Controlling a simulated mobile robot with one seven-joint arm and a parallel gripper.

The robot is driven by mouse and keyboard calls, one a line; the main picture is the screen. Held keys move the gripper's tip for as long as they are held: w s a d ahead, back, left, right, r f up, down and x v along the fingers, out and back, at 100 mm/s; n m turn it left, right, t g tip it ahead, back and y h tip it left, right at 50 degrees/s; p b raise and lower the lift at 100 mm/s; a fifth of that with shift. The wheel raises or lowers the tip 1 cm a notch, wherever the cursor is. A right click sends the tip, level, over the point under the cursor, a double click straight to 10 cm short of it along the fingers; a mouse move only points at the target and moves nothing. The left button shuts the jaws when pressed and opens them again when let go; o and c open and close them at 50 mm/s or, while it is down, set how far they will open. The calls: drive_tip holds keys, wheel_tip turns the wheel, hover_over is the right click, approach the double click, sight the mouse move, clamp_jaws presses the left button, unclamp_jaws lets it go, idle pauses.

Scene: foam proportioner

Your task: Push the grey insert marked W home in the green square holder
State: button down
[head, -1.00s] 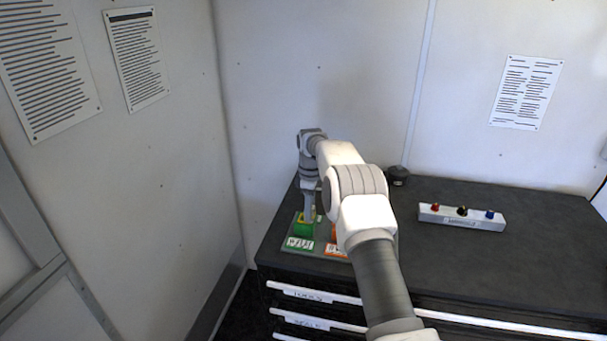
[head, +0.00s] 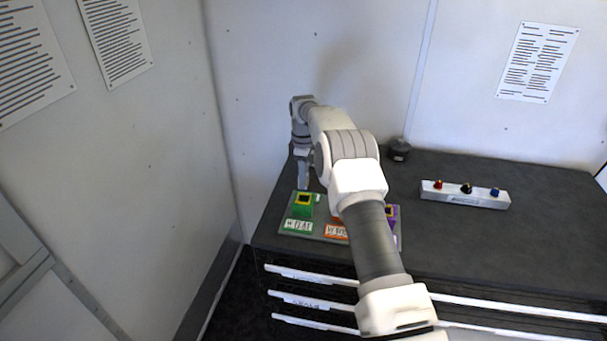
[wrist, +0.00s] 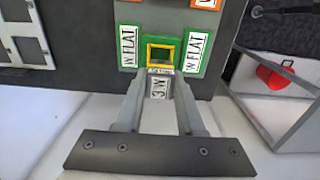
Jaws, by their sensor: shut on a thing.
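The green square holder (head: 300,211) stands at the left of a board on the dark bench top. A yellow square rim frames its dark opening, and the rim also shows in the wrist view (wrist: 160,53). White labels reading W FLAT flank the holder in the wrist view. My gripper (wrist: 158,86) is shut on the grey insert (wrist: 158,88), whose white label shows a W. The insert appears just on the gripper's side of the yellow rim, not inside it; the exact gap cannot be told. In the head view my gripper (head: 303,184) is behind the holder, and the insert is not clearly visible.
An orange holder label (head: 336,232) and a purple holder (head: 391,214) are to the right, partly behind my arm. A grey block with red, black and blue knobs (head: 465,195) and a dark round object (head: 399,149) stand farther off. A wall is close at left.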

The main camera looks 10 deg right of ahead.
drive_tip(key=shift+f+b, duration=1.5)
drive_tip(key=shift+f, duration=1.3)
drive_tip(key=shift+c, duration=0.6)
unclamp_jaws()
drive_tip(key=shift+r, duration=0.1)
drive_tip(key=shift+r+p, duration=1.4)
drive_tip(key=shift+r, duration=1.6)
